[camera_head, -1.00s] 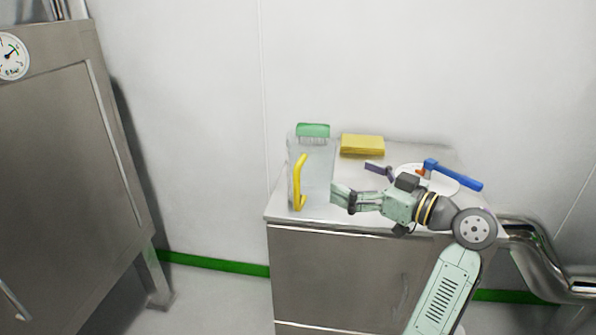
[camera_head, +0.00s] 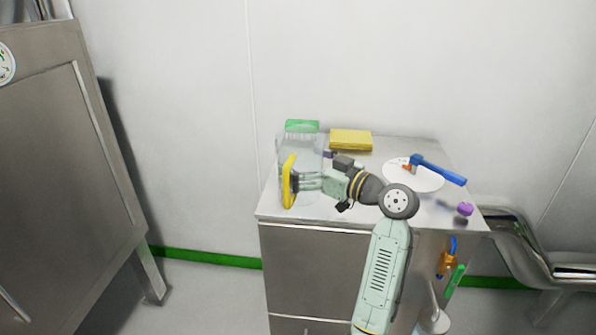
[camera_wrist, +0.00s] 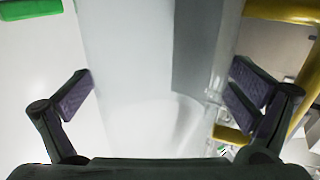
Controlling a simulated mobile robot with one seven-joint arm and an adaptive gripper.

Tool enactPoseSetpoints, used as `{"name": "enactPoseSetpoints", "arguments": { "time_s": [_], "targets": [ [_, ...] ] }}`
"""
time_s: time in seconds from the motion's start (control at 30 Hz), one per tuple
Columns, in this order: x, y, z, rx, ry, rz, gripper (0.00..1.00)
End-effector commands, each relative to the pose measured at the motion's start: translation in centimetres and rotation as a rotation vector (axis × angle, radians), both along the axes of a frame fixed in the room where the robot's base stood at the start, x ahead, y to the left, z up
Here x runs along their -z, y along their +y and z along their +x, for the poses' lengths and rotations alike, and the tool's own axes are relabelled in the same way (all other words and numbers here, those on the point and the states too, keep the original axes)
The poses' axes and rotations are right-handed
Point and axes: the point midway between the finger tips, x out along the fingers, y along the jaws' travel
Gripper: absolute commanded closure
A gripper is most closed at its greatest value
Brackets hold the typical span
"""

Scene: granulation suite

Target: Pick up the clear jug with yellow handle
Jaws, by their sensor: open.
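The clear jug (camera_head: 302,152) stands upright on the steel cabinet top, near its left end. Its yellow handle (camera_head: 289,182) is on the side facing my head camera. My gripper (camera_head: 300,182) is at the jug, its near finger beside the handle; the jug partly hides the other finger. In the wrist view my gripper (camera_wrist: 162,88) is open, with the clear jug wall (camera_wrist: 135,75) between its spread fingers. The yellow handle (camera_wrist: 284,10) passes outside the right finger there. I cannot tell whether either finger touches the jug.
A white plate (camera_head: 400,181) with a blue tool (camera_head: 440,170) and a purple object (camera_head: 465,209) are to the right. A steel unit (camera_head: 50,170) stands left.

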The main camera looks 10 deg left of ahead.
Motion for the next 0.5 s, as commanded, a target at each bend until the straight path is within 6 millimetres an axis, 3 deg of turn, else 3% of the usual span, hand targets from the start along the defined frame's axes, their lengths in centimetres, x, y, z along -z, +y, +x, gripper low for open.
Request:
{"name": "enactPoseSetpoints", "arguments": {
  "time_s": [0.1, 0.5],
  "targets": [
    [0.07, -0.05, -0.01, 0.0, 0.0, 0.0, 0.01],
    [0.05, -0.07, -0.02, 0.0, 0.001, 0.0, 0.27]
  ]
}}
